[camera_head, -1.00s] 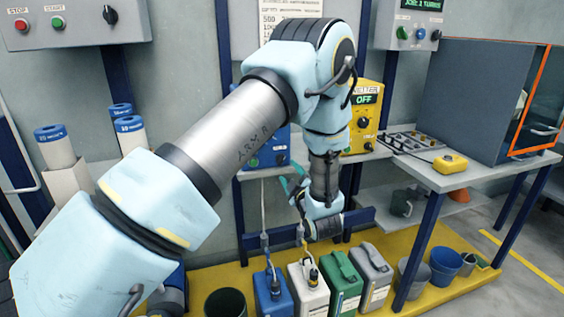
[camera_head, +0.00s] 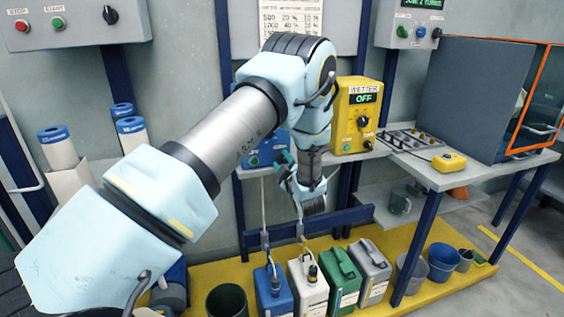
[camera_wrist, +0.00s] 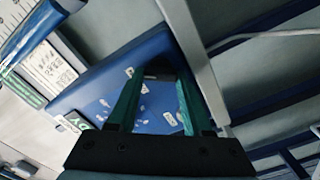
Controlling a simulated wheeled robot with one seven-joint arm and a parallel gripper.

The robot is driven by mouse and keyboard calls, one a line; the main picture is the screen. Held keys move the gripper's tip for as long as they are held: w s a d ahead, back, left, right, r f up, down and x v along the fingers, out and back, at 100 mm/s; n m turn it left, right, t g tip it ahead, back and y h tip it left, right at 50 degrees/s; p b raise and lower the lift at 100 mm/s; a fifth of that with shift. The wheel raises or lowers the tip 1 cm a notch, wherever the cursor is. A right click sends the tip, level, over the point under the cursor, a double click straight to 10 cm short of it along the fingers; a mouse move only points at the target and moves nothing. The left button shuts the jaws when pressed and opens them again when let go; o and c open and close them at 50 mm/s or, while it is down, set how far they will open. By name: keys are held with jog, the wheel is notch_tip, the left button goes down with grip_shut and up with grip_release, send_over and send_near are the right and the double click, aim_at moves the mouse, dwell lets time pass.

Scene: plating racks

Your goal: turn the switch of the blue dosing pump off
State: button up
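The blue dosing pump (camera_head: 270,155) is a blue box on the shelf, left of the yellow WETTER pump. My arm covers much of it in the head view. In the wrist view its blue front (camera_wrist: 105,98), with white marks and labels, lies tilted ahead of the fingers. Its green-lit display (camera_wrist: 76,121) is partly cut off, and I cannot read it. My gripper (camera_head: 284,160) is in front of the pump's lower right part. In the wrist view my gripper (camera_wrist: 158,85) has its two green fingers apart, with nothing clearly held. I cannot make out the switch or its position.
The yellow WETTER pump (camera_head: 355,115) reads OFF, close to the right of my wrist. A yellow platform (camera_head: 325,240) below carries blue, white, green and grey canisters. A side table (camera_head: 445,175) with a tray stands at right.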

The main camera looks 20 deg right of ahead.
grip_shut()
jog(key=shift+f+b, duration=0.2)
jog(key=shift+b, duration=0.4)
jog(key=shift+f+n+b, duration=0.1)
jog(key=shift+n+b, duration=0.3)
jog(key=n+b, duration=0.2)
jog(key=b, duration=0.2)
jog(key=shift+f, duration=0.2)
jog(key=n+b, duration=0.9)
jog(key=b, duration=0.9)
jog(key=shift+f, duration=0.2)
jog(key=n+b, duration=0.2)
jog(key=b, duration=0.1)
jog(key=shift+r, duration=0.35)
